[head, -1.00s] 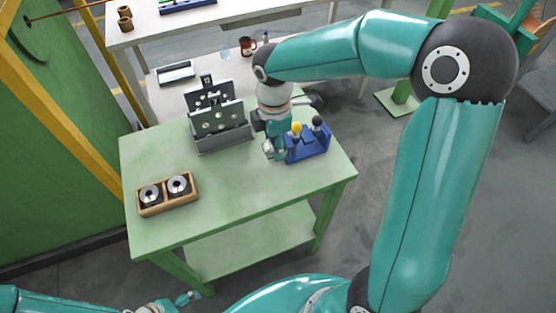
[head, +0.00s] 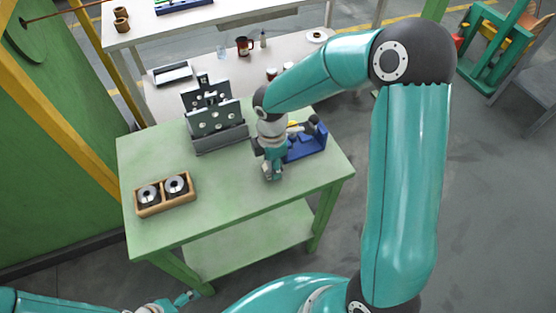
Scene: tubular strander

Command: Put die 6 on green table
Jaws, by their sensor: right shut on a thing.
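The green table (head: 150,232) stands in the middle of the head view. My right gripper (head: 271,173) points down low over its top, right of centre, just left of the blue holder. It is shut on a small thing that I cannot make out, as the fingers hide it. I cannot read a 6 on any die. Two round dark metal pieces with bright centres (head: 176,184) sit in a wooden tray (head: 166,208) at the table's left. My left gripper (head: 187,298) is at the bottom edge, low beside the table; its jaw state is unclear.
A grey rack with upright perforated plates (head: 221,141) stands at the table's back. The blue holder (head: 308,146) with handled tools stands at the right, partly behind my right gripper. The table's front middle is clear. A white bench (head: 160,97) with a mug is behind.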

